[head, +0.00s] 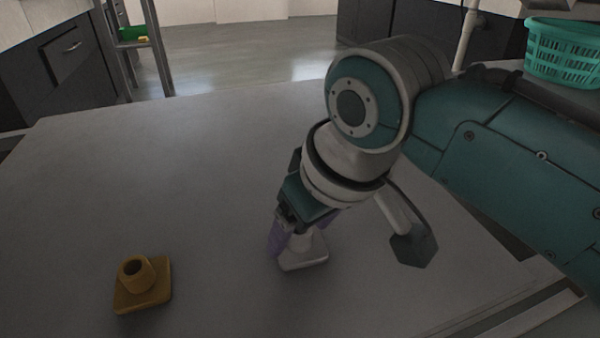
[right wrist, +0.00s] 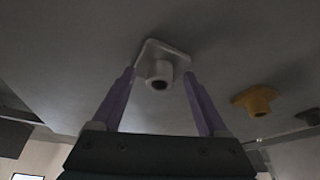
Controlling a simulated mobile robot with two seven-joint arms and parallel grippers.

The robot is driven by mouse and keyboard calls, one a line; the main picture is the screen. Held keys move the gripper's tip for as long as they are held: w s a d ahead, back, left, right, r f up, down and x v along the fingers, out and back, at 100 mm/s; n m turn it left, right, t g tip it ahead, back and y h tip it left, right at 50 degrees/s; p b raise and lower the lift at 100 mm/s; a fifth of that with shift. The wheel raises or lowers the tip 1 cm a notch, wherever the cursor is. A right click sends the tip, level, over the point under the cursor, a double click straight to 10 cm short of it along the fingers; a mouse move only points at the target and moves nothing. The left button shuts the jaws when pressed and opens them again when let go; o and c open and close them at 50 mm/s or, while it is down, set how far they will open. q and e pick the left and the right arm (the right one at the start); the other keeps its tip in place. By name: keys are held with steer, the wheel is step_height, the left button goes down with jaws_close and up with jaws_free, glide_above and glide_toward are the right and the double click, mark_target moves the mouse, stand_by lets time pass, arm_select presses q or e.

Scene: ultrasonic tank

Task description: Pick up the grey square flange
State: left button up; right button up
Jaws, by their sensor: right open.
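The grey square flange (head: 304,258) lies on the table with its square base down and its round neck up. In the right wrist view the flange (right wrist: 166,56) sits between and just past the fingertips. My right gripper (head: 297,240) is over the flange with its purple fingers apart. In the right wrist view the gripper (right wrist: 160,74) is open and the fingers stand either side of the neck, with no visible grip. Part of the flange is hidden by the gripper in the head view. My left gripper is not in view.
A yellow-brown square flange (head: 142,290) stands on the table (head: 150,180) at the left front; it also shows in the right wrist view (right wrist: 257,99). A teal basket (head: 563,52) is at the upper right.

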jaws_close()
stand_by(0.6)
